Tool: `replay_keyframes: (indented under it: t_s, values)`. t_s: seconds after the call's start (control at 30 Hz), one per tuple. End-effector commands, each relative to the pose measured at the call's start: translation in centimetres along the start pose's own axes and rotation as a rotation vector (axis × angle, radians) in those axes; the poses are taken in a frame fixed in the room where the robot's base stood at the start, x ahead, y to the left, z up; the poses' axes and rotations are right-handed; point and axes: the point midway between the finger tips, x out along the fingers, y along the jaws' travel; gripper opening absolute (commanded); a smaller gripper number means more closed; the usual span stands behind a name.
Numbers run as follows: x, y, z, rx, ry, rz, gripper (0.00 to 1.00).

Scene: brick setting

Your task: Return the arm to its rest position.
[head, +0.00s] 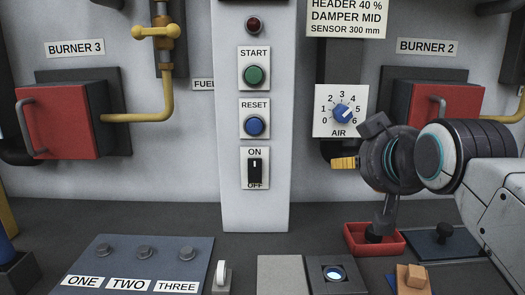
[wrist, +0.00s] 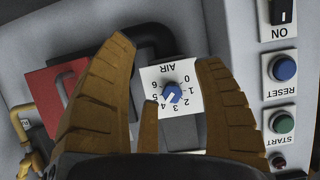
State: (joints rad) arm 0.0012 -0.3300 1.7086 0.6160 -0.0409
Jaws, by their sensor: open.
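My gripper (head: 345,162) is at the right in the head view, with one tan fingertip showing just below the AIR dial plate (head: 322,128). In the wrist view my gripper (wrist: 167,53) is open, with tan fingers spread wide and nothing held between them. The blue AIR knob (head: 342,113) shows between the fingers in the wrist view (wrist: 171,92), apart from both. Its white pointer is turned towards about 4 to 5. My arm comes in from the right edge of the head view, bent at the wrist.
A white column (head: 275,205) carries START, RESET and ON/OFF controls left of the gripper. Red burner boxes stand at left (head: 65,120) and right (head: 440,103). Below my wrist are a red tray (head: 352,240) and several small counter items. The wall left of the column is partly clear.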

Motion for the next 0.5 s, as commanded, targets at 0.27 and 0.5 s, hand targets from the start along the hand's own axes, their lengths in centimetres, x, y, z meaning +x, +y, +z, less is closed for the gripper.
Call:
replay_keyframes:
  t_s: [0.27, 0.5]
  values:
    - [-3.8, -0.1, 3.1, 0.012, -0.268, -0.009, 0.62]
    - [-8.2, -0.3, 7.1, 0.021, -0.496, -0.014, 0.62]
